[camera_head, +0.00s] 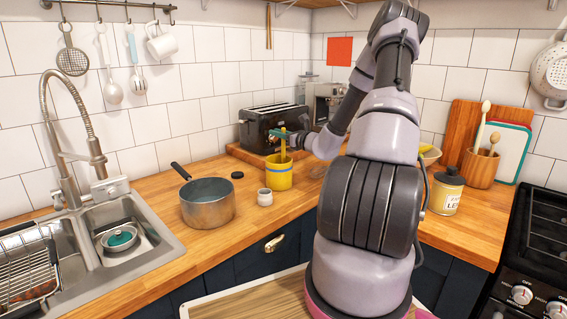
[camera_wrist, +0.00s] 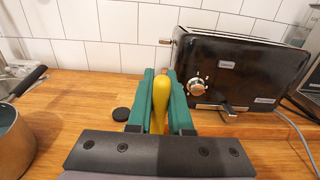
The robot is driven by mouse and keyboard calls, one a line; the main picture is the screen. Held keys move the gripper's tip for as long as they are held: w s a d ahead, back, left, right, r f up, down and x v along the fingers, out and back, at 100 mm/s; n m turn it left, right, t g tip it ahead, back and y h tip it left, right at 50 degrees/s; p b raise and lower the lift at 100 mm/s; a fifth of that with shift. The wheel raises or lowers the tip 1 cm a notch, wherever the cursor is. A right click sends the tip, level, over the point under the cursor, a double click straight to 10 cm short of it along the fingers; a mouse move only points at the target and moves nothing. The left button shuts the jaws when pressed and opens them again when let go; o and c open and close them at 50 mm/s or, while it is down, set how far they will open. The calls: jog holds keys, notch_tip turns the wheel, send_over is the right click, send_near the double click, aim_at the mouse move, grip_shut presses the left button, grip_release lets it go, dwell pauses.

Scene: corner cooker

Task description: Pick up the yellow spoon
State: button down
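The yellow spoon (camera_head: 283,151) stands upright in the yellow cup (camera_head: 279,177) on the wooden counter in the head view. Its lower part is hidden inside the cup. My gripper (camera_head: 283,134), with green fingers, is at the spoon's upper end, just above the cup. In the wrist view the yellow spoon (camera_wrist: 160,100) lies between the two green fingers of my gripper (camera_wrist: 161,80), which flank it closely with no clear gap on either side. The gripper looks shut on it. The cup is not visible in the wrist view.
A black toaster (camera_head: 272,128) stands close behind the cup; it also shows in the wrist view (camera_wrist: 238,72). A metal pot (camera_head: 208,202) is to the left, with a small white jar (camera_head: 265,197) and a black lid (camera_head: 237,175) nearby. A labelled canister (camera_head: 446,191) stands right of my arm.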

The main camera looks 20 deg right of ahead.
notch_tip(320, 180, up, 18)
dwell(0.9)
jog(key=c, duration=1.5)
grip_release()
grip_shut()
jog(key=shift+a, duration=0.1)
